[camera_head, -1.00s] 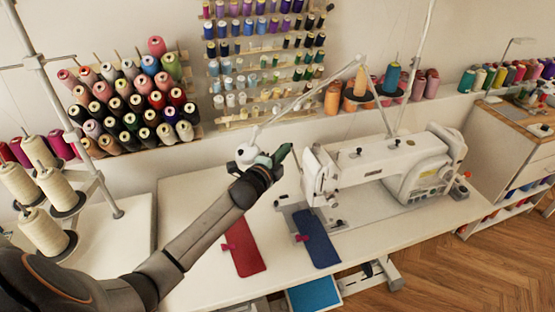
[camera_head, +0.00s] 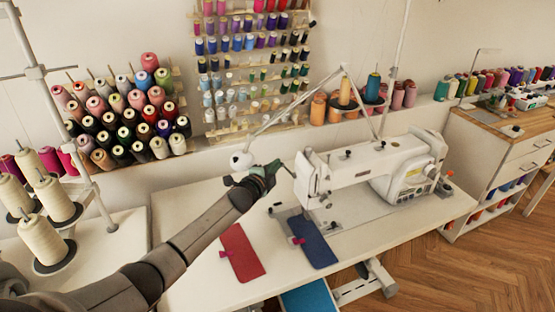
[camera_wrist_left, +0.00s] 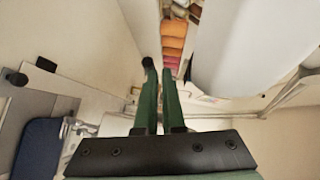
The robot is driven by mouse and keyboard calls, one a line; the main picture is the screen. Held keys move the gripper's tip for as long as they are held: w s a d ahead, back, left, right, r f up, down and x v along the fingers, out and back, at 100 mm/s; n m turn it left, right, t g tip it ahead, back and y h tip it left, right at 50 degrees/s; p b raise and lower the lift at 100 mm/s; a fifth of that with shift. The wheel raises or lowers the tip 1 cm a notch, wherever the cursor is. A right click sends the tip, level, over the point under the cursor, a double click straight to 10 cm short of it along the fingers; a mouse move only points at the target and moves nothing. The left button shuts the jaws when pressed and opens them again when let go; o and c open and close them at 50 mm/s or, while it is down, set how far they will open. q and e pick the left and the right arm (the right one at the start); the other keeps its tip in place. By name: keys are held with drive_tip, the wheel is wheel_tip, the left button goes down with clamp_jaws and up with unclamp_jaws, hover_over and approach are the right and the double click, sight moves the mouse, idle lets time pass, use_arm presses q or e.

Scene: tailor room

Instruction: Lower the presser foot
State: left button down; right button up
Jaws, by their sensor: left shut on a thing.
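The white sewing machine (camera_head: 372,168) stands on the white table, its needle head (camera_head: 308,178) at the left end. My left gripper (camera_head: 276,167), with green fingers, is just left of the head. A thin lever (camera_head: 289,172) shows between the fingertips and the head; it looks like the presser foot lever. In the left wrist view the fingers (camera_wrist_left: 159,75) are nearly together, with a black knob (camera_wrist_left: 148,62) at the left fingertip. What lies between the fingers is hard to make out. The presser foot itself is too small to tell. My right gripper is not in view.
A red cloth piece (camera_head: 241,252) and a blue one (camera_head: 314,240) lie on the table (camera_head: 190,205) in front of the head. A thread stand with cream cones (camera_head: 42,236) is at the left. Spool racks (camera_head: 125,115) line the wall behind.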

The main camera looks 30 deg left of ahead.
use_arm(q)
drive_tip(key=shift+a+f, duration=0.25)
drive_tip(key=shift+a, duration=0.25)
drive_tip(key=shift+w+f, duration=0.1)
idle(0.6)
drive_tip(key=s+r+p, duration=0.1)
drive_tip(key=s, duration=1)
drive_tip(key=shift+s+d+r, duration=0.25)
drive_tip(key=shift+s+r, duration=0.1)
idle(0.4)
